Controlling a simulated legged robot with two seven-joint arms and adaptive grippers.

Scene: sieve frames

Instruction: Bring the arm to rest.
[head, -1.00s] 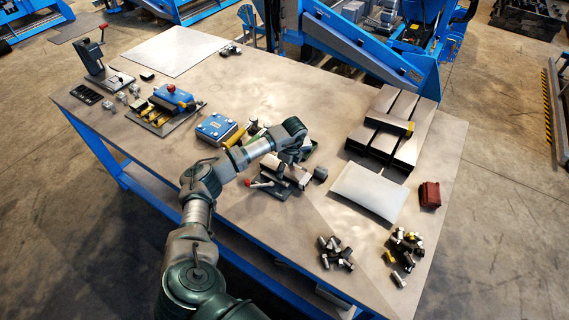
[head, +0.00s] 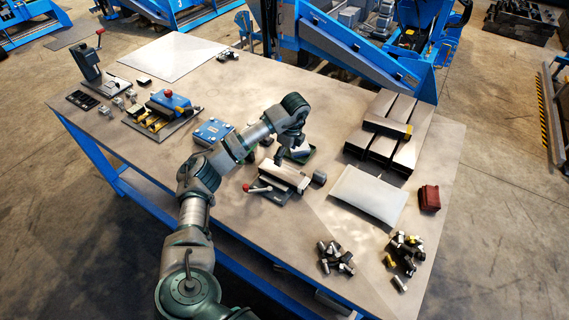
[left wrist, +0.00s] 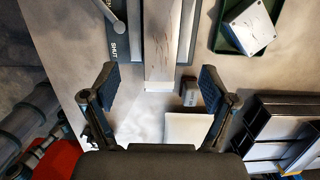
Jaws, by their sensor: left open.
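My left arm (head: 235,150) reaches over the table from the lower left. My left gripper (head: 281,159) points down above the clamp fixture with the red-knobbed lever (head: 254,188). In the left wrist view the gripper (left wrist: 158,82) is open, with its two fingers wide apart and nothing between the pads. A pale metal bar (left wrist: 163,40) lies in the fixture ahead of the fingers, in line with the gap; the fixture base carries the word SHUT. My right gripper is not in view.
A green tray (head: 302,156) sits behind the fixture and a small dark block (head: 319,178) beside it. Rectangular tubes (head: 385,147), a pale plate (head: 368,194), a red block (head: 429,198) and loose bolts stand right. The table's middle back is clear.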

